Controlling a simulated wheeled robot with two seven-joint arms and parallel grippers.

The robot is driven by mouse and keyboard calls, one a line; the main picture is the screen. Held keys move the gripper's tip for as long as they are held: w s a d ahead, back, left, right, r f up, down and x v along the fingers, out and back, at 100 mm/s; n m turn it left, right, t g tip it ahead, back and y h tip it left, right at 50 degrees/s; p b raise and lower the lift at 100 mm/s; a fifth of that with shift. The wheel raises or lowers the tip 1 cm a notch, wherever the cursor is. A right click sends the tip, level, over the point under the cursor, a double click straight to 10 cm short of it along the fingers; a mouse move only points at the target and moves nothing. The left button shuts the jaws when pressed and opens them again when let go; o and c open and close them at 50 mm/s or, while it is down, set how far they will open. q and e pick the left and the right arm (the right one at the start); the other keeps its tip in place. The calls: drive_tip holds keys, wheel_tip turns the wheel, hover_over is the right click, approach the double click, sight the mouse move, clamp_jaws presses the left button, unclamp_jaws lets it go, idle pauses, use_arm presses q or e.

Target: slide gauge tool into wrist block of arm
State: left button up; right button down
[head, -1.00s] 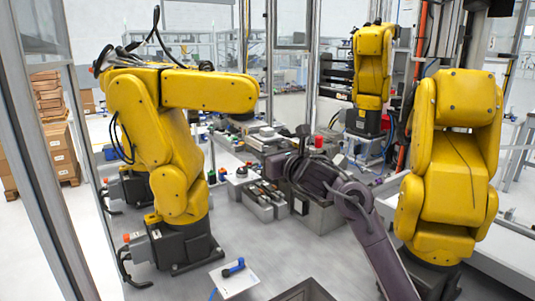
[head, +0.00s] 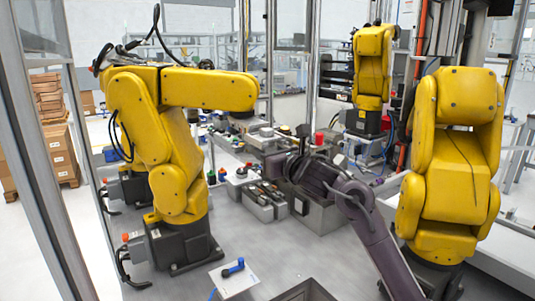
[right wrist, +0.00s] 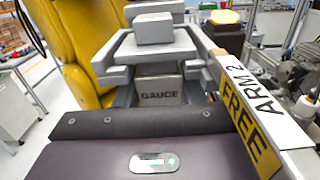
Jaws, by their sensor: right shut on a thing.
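The gauge tool (right wrist: 160,97) is a grey stepped block with the word GAUGE on its face, in the right wrist view. My right gripper (right wrist: 158,74) is shut on it, with grey finger parts at both sides. In the head view my right gripper (head: 284,163) is over the grey fixtures at mid-table, small and dark, and the tool is hard to make out there. A yellow arm (right wrist: 82,40) stands close behind the tool at the left of the wrist view. I cannot tell the wrist block apart. My left gripper is not in view.
A large yellow arm (head: 170,140) stands on the left, another (head: 455,165) on the right and a third (head: 372,65) at the back. A sign reading FREE ARM 2 (right wrist: 252,110) runs close along the tool's right. A white plate with a blue handle (head: 233,268) lies in front.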

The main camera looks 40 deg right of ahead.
idle(0.3)
drive_tip(key=c, duration=0.9)
unclamp_jaws()
drive_tip(key=shift+o, duration=0.3)
drive_tip(key=shift+f, duration=0.15)
drive_tip(key=s+a+b, duration=0.1)
drive_tip(key=s+b, duration=0.2)
drive_tip(key=s, duration=0.4)
drive_tip(key=shift+s, duration=0.4)
